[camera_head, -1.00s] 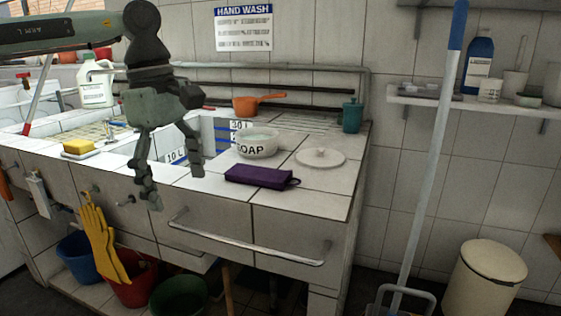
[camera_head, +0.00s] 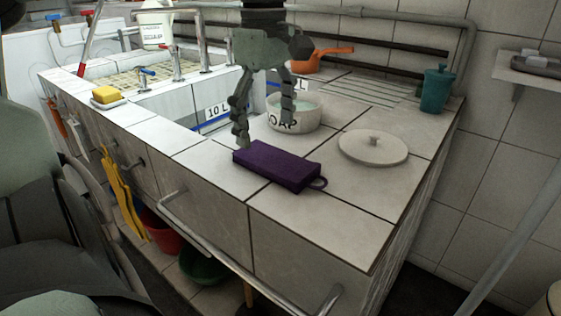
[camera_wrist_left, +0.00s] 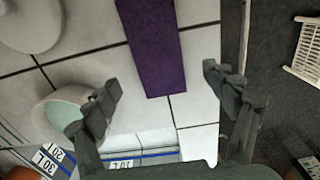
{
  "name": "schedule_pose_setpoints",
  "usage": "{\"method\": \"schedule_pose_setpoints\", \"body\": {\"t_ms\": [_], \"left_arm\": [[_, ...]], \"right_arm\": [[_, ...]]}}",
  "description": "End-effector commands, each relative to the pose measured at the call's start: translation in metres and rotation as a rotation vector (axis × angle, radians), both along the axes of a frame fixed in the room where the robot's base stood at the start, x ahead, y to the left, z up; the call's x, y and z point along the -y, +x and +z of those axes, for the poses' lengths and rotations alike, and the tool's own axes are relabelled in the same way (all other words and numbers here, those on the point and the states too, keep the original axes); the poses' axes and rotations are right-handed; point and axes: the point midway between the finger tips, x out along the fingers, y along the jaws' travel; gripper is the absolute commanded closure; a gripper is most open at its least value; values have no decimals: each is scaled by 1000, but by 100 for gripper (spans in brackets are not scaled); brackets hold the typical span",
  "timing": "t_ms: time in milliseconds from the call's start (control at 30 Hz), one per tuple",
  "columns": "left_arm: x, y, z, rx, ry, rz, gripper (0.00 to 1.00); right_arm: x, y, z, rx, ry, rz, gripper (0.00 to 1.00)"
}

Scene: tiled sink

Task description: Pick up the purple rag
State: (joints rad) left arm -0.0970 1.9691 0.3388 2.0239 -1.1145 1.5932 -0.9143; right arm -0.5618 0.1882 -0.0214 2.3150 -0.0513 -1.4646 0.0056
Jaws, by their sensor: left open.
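The purple rag (camera_head: 278,166) is a folded block with a small loop at its right end. It lies flat on the white tiled counter (camera_head: 325,222), in front of the soap bowl. My left gripper (camera_head: 264,129) hangs with its fingers pointing down, just behind and above the rag's left part; it is open and empty. In the left wrist view the rag (camera_wrist_left: 153,45) lies between the lines of the two spread fingers, running to the top edge, and neither finger appears to touch it. My right gripper is not in view.
The white soap bowl (camera_head: 294,117) stands close behind the rag. A round lid (camera_head: 373,147) lies to the right, and a green pot (camera_head: 437,90) stands farther back. The basin opens to the left, with a yellow sponge (camera_head: 106,95) on its rim. A metal rail (camera_head: 215,250) runs along the counter front.

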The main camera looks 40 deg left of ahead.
Motion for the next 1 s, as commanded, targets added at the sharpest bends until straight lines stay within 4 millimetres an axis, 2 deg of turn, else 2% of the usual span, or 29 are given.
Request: {"method": "schedule_pose_setpoints", "body": {"t_ms": [200, 300, 600, 1000], "left_arm": [[5, 0, -34, -4, -2, 0, 16], [5, 0, -44, -3, -1, 2, 16], [4, 0, -48, 0, 0, 3, 16], [4, 0, -48, 0, 0, 3, 65]], "right_arm": [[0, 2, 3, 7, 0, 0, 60], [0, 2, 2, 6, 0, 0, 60], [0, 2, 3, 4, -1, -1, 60], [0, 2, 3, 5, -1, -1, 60]]}}
